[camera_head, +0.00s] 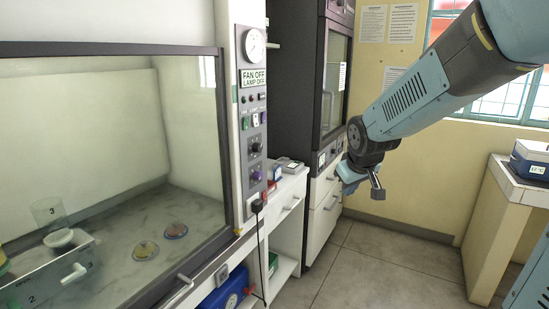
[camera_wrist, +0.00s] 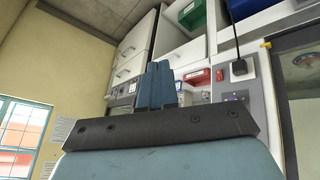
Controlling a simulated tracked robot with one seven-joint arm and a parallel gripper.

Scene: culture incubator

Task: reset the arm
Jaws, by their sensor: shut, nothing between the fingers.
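My arm comes in from the upper right of the head view. My gripper (camera_head: 350,184) hangs in open air right of the fume hood and in front of the dark cabinet. In the wrist view my gripper's two blue fingers (camera_wrist: 160,68) lie together, shut with nothing between them. No object touches the gripper.
The fume hood (camera_head: 222,150) fills the left, with two dishes (camera_head: 146,250) (camera_head: 176,231) on its floor. A dark cabinet (camera_head: 308,75) stands over white drawers (camera_head: 325,212) behind the gripper. A side counter (camera_head: 510,180) with a blue-and-white box (camera_head: 531,163) is at right. Floor (camera_head: 385,265) between is clear.

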